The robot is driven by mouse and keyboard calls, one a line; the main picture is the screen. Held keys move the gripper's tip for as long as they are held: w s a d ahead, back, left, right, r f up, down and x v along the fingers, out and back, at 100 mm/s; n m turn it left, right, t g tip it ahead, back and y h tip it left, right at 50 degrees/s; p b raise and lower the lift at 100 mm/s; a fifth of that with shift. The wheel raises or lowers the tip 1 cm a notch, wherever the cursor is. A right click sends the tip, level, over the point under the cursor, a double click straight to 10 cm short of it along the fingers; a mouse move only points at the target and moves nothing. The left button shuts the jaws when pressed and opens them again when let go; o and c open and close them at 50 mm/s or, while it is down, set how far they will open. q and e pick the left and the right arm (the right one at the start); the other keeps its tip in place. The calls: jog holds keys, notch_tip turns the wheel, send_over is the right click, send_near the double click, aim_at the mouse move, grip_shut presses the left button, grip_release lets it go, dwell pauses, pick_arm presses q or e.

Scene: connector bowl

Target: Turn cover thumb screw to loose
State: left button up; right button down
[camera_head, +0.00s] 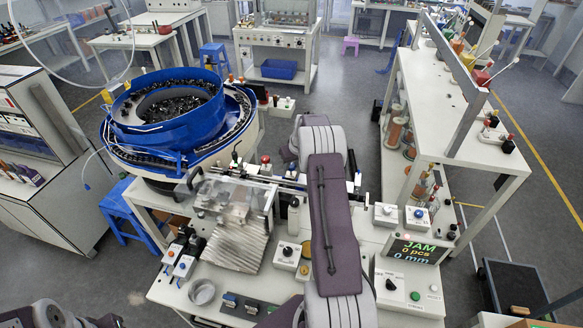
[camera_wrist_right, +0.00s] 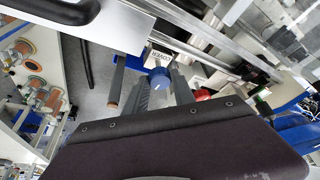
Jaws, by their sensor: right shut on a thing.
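In the right wrist view, my right gripper (camera_wrist_right: 162,88) has its two dark fingers closed on either side of a blue-topped knob (camera_wrist_right: 158,72), which I take to be the cover thumb screw. A white label (camera_wrist_right: 194,56) with lettering lies just beyond it. How far the knob is turned cannot be told. In the head view, my right arm runs up the middle and hides the gripper tips and the screw. The clear cover (camera_head: 238,200) sits over the track left of my arm. Only a bit of my left arm shows at the bottom left; its gripper is out of sight.
A blue bowl feeder (camera_head: 170,108) holding dark parts stands left of the track. A display (camera_head: 417,250) reads JAM, 0 pcs, 0 mm at the right. A small red knob (camera_wrist_right: 203,94) is close right of the fingers. A grey dish (camera_head: 202,292) stands at the front left.

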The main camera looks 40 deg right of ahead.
jog(key=shift+d+n+b, duration=0.1)
jog(key=shift+n+b, duration=0.3)
jog(key=shift+n, duration=0.3)
jog(key=shift+y, duration=0.3)
jog(key=c, duration=1.1)
grip_release()
jog(key=shift+o, duration=0.2)
jog(key=shift+r, duration=0.1)
jog(key=b+v, duration=0.2)
jog(key=v, duration=0.7)
jog(key=shift+b, duration=0.35)
